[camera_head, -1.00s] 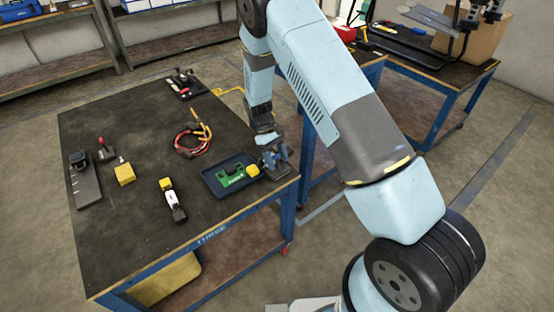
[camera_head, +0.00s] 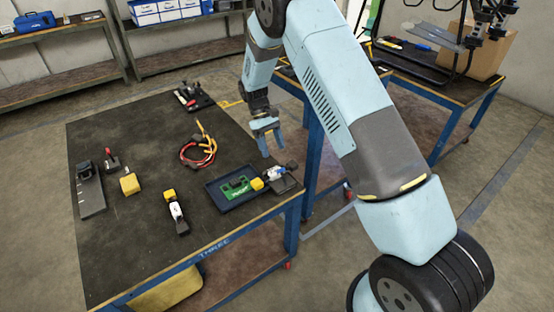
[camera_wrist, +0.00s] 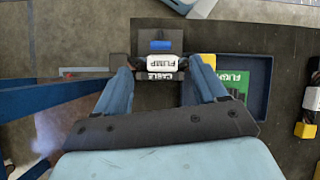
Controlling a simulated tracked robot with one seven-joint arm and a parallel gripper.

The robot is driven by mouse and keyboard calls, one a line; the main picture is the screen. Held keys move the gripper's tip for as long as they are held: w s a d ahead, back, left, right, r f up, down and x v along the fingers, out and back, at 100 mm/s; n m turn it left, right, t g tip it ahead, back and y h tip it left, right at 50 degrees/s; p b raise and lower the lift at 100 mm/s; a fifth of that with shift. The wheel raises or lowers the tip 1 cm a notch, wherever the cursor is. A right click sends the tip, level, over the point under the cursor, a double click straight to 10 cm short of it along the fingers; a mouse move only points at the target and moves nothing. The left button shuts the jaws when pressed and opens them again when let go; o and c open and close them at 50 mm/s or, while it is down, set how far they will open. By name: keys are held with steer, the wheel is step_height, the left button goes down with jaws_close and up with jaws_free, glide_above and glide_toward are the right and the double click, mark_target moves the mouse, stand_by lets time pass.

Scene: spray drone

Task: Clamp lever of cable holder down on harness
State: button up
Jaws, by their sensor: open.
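The cable holder (camera_head: 288,184) is a dark block at the right end of the tray, by the table's right edge. In the wrist view its dark body (camera_wrist: 145,40) carries a blue piece (camera_wrist: 161,45), a white part marked PUMP (camera_wrist: 161,63) and a label reading CABLE (camera_wrist: 159,76). I cannot tell which part is the lever or whether it is down. A red and yellow cable loop (camera_head: 198,151) lies further back on the table. My gripper (camera_head: 272,151) is open and empty above the holder; in the wrist view its fingers (camera_wrist: 160,85) stand either side of it.
A dark tray (camera_head: 212,192) with a green board (camera_head: 236,187) and a yellow block (camera_head: 257,184) adjoins the holder. A black-and-white tool (camera_head: 176,212), another yellow block (camera_head: 130,184) and a dark stand (camera_head: 90,190) lie to the left. The table's front middle is clear.

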mark_target(283, 178)
steer(key=v, duration=0.3)
